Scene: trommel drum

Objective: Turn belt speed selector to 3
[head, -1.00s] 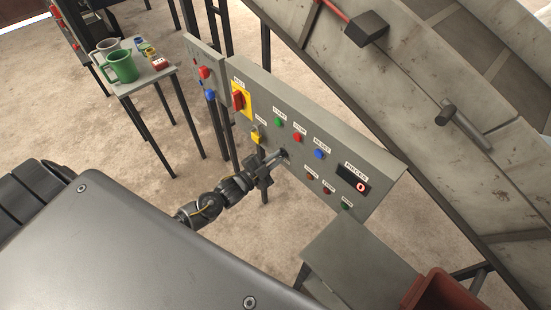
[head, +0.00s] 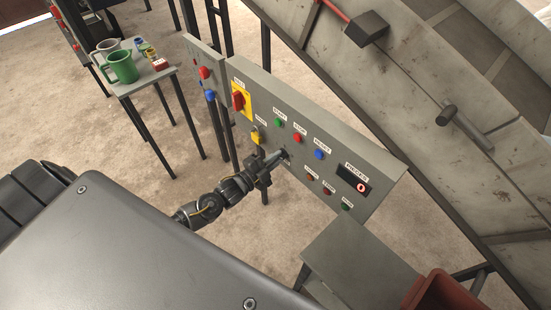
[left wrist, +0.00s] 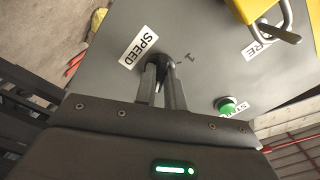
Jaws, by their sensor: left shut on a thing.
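The dark belt speed selector (left wrist: 184,62) is on the grey control panel (head: 330,150), beside a white label reading SPEED in the left wrist view. My left gripper (head: 279,158) reaches the panel from the lower left and is shut on the selector. Its two fingers (left wrist: 166,84) stand on either side of the knob in the left wrist view. Small marks show on the panel beside the knob, but the setting cannot be read. In the head view the gripper mostly hides the knob. My right gripper is not in view.
Near the gripper are a yellow padlock-like piece (head: 257,135), a red rotary switch (head: 239,100), and green (head: 278,121), red (head: 297,138) and blue (head: 319,154) buttons. A display (head: 353,181) shows a red digit. A table (head: 150,76) with jugs stands at the left.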

